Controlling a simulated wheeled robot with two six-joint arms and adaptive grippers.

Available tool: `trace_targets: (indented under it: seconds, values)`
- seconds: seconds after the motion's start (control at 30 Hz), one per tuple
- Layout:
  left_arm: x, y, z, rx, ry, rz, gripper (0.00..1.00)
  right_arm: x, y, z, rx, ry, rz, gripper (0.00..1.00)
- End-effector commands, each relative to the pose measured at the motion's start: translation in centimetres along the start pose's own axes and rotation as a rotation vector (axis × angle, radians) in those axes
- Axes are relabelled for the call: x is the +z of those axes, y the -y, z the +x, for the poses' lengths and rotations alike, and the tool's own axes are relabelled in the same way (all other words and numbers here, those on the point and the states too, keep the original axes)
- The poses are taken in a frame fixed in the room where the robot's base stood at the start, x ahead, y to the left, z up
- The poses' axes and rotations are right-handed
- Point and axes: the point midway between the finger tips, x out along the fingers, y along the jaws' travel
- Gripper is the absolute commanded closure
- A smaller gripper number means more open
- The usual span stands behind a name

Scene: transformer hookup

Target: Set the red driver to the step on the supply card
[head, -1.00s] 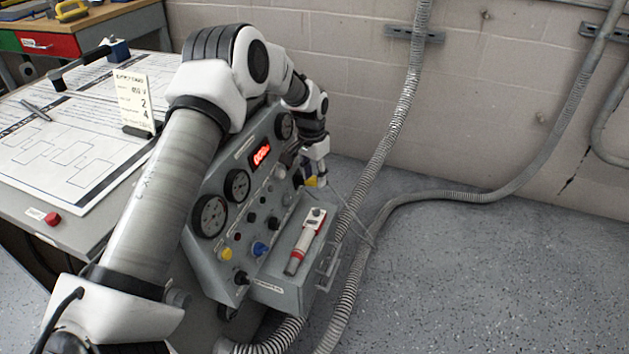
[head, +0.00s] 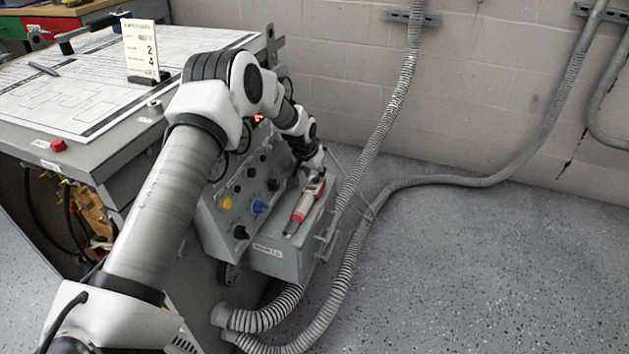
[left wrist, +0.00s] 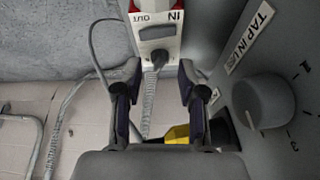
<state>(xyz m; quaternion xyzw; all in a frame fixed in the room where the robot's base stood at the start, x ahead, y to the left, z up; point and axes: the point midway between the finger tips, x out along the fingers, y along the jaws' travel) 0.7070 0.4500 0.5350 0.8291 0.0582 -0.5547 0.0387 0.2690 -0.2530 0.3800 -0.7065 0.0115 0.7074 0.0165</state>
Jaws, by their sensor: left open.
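The red driver (head: 302,209), a red and light-grey tool, lies on the grey box (head: 277,259) at the panel's front. Its labelled end (left wrist: 157,32), with a dark knob, shows in the left wrist view. My left gripper (head: 316,168) is by the driver's far end. Its fingers (left wrist: 159,76) are open, one on each side of that knob, with nothing held; whether they touch it I cannot tell. The supply card (head: 144,47) stands upright on the bench; its large figures read 2 and 4. My right gripper is not in view.
The control panel (head: 215,222) has gauges, coloured knobs and buttons. A tap knob (left wrist: 263,101) with numbers sits right in the left wrist view, near a yellow part (left wrist: 177,134). Flexible conduits (head: 372,165) run beside the box. The floor to the right is clear.

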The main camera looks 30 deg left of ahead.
Motion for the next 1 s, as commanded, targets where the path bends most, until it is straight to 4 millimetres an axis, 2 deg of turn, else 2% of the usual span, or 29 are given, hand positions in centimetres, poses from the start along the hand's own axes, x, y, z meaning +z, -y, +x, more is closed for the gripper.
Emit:
trace_targets:
  seconds: [0.03, 0.1, 0.33, 0.43, 0.47, 1.0]
  values:
    - [0.06, 0.01, 0.82, -0.001, -0.001, 0.0, 0.6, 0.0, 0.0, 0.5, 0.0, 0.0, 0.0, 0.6]
    - [0.04, 0.0, 1.17, 0.0, 0.0, 0.0, 0.6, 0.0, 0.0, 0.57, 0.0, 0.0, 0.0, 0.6]
    - [-0.05, -0.02, 1.13, 0.001, 0.0, 0.0, 0.6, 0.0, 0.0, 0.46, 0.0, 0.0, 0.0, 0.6]
    - [-0.04, -0.02, 1.13, 0.001, 0.0, 0.0, 0.95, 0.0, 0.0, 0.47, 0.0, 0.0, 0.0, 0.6]
    - [-0.04, -0.02, 1.13, 0.001, 0.0, 0.0, 1.0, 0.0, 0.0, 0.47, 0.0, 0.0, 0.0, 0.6]
    - [-0.04, -0.01, 1.12, 0.0, 0.0, 0.0, 1.0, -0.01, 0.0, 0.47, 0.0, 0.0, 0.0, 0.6]
